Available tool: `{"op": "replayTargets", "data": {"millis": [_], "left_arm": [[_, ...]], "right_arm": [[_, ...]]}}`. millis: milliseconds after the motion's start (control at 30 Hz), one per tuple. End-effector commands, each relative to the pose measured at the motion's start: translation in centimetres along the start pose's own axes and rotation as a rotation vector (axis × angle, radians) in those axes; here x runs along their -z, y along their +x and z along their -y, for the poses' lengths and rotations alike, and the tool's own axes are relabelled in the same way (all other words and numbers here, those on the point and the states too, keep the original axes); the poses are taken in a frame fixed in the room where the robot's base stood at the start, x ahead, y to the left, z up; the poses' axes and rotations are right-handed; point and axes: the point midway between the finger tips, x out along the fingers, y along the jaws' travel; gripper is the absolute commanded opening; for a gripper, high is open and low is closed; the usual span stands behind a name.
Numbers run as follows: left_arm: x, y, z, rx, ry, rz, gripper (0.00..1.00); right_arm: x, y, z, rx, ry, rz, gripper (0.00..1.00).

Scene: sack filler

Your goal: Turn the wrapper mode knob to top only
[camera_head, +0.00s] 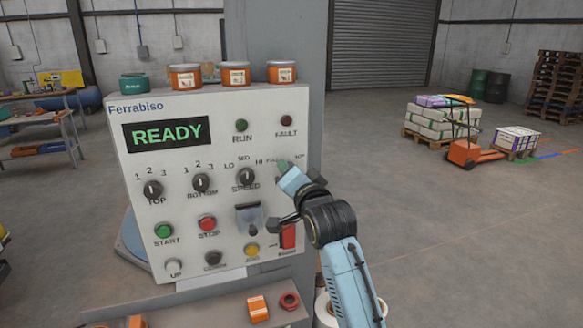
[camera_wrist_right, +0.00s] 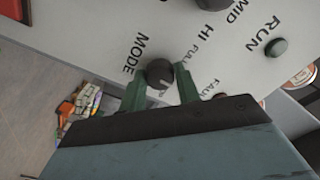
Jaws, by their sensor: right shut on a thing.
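The wrapper mode knob (camera_wrist_right: 160,73) is a dark round knob on the light panel, beside the MODE lettering. In the wrist view my right gripper (camera_wrist_right: 161,84) has one green finger on each side of it and is shut on it. In the head view my right gripper (camera_head: 284,168) reaches the panel's upper right part and hides the knob. The mode labels are partly covered, and I cannot tell clearly which label the knob points at. My left gripper is in neither view.
The Ferrabiso panel (camera_head: 128,215) shows READY. The SPEED knob (camera_head: 246,177) sits left of my gripper, and a covered switch (camera_head: 249,218) and a red switch (camera_head: 288,237) are below. Several cans line the top. A ledge (camera_head: 225,305) holds small orange and red parts.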

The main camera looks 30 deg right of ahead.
Motion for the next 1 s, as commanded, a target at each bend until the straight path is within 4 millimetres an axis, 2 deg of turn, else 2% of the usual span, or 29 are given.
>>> {"op": "replayTargets", "data": {"millis": [33,600,1000], "left_arm": [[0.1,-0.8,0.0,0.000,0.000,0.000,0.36],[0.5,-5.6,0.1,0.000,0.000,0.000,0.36],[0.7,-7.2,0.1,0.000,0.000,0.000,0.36]], "right_arm": [[0.1,0.0,0.2,-0.004,0.052,0.003,0.09],[0.1,0.0,0.1,-0.005,0.551,0.002,0.09],[0.0,0.0,0.0,-0.002,0.727,0.000,0.09]]}}
